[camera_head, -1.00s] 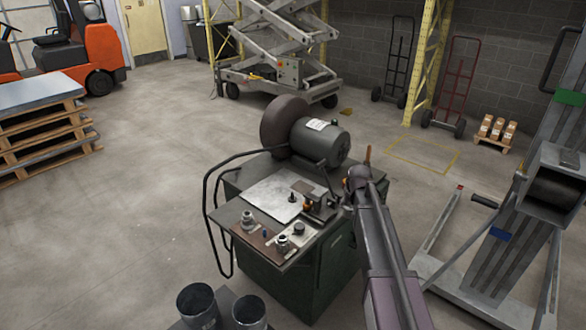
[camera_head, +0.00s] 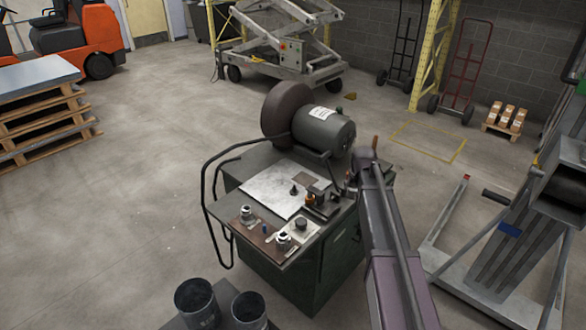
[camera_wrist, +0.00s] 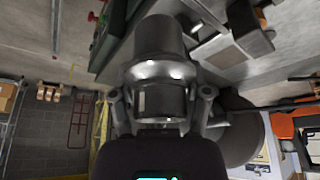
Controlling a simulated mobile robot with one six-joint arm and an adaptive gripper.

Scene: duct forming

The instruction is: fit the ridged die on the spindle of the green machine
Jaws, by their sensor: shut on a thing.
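The green machine (camera_head: 287,265) is a dark green cabinet with a grey motor (camera_head: 325,130) and a large dark disc (camera_head: 283,112) on top. In the wrist view my gripper (camera_wrist: 161,97) is shut on a dark, glossy, stepped metal cylinder (camera_wrist: 158,45) with a raised band, seemingly the ridged die. My fingers press on its two sides. In the head view my arm covers the machine's right edge, and the gripper and the held piece are mostly hidden. I cannot clearly tell which part is the spindle.
Small metal pieces (camera_head: 247,214) and (camera_head: 284,241), both round fittings, stand on the machine's front shelf. Two metal cans (camera_head: 195,302) stand in front. A grey lift frame (camera_head: 500,245) is at the right. The floor at left is open.

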